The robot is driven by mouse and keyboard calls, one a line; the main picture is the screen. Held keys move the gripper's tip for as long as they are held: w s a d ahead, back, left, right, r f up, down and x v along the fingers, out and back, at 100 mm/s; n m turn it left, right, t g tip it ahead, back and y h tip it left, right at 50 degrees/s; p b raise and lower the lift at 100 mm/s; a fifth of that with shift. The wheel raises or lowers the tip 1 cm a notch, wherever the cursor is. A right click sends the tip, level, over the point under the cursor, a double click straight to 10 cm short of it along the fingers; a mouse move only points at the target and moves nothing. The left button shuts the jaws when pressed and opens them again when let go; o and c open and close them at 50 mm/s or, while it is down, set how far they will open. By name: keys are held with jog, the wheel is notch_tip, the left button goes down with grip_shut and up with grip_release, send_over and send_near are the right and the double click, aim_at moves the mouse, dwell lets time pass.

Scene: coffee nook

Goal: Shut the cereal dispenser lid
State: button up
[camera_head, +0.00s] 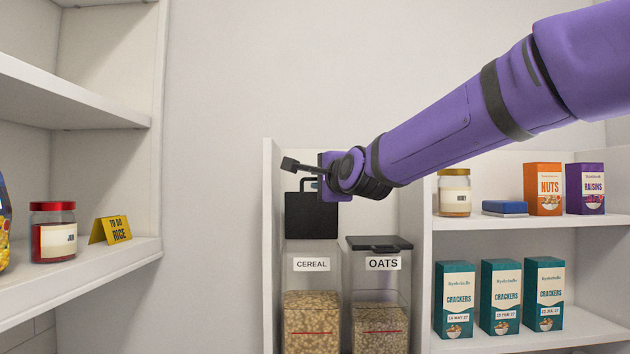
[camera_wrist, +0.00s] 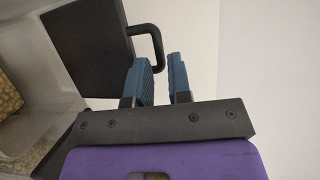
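The cereal dispenser (camera_head: 312,268) is a clear bin with flakes inside and a CEREAL label. Its black lid (camera_head: 311,215) stands open and upright, with a loop handle on its upper edge. In the wrist view the lid (camera_wrist: 88,42) is at the upper left, its handle (camera_wrist: 152,33) reaching toward my fingers. My gripper (camera_head: 303,167) is just above the lid, by the handle. In the wrist view my gripper's (camera_wrist: 161,68) blue fingers are apart, with a narrow gap. The handle's end is close to the gap; I cannot tell whether it lies between the fingers.
The oats dispenser (camera_head: 379,295) stands to the right with its black lid (camera_head: 379,243) closed. A white side panel (camera_head: 271,240) borders the cereal bin on the left. Right shelves hold a honey jar (camera_head: 454,192), a blue item (camera_head: 504,208) and several boxes. Left shelves hold a red-lidded jar (camera_head: 54,230).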

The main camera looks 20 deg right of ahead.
aim_at(314, 179)
jog(key=shift+w+a, duration=0.2)
jog(key=shift+w, duration=1.55)
grip_shut()
jog(key=shift+s, duration=0.1)
